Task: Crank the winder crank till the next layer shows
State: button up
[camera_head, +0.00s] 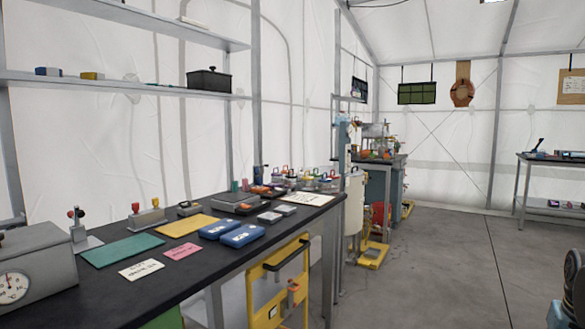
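I cannot pick out the winder crank with certainty. A cluster of small equipment (375,143) stands on the far bench in the middle of the picture, too small to tell whether a crank or layers are among it. A tall pale post-like unit (343,150) stands just left of that bench, beyond the end of the near bench. My gripper is not in view. A dark rounded part at the lower right edge is cut off, and I cannot tell what it is.
The long black bench (205,285) fills the left foreground, holding a dial scale (32,275), mats, blue boxes (242,236) and trays. A yellow frame (278,285) stands below its front edge. Another table (550,160) stands far right. The grey floor (440,270) between is open.

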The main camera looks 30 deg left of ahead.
aim_at(261, 171)
jog(key=u, duration=0.2)
jog(key=i, duration=1.05)
jog(key=u, duration=0.85)
jog(key=i, duration=0.6)
jog(key=u, duration=0.4)
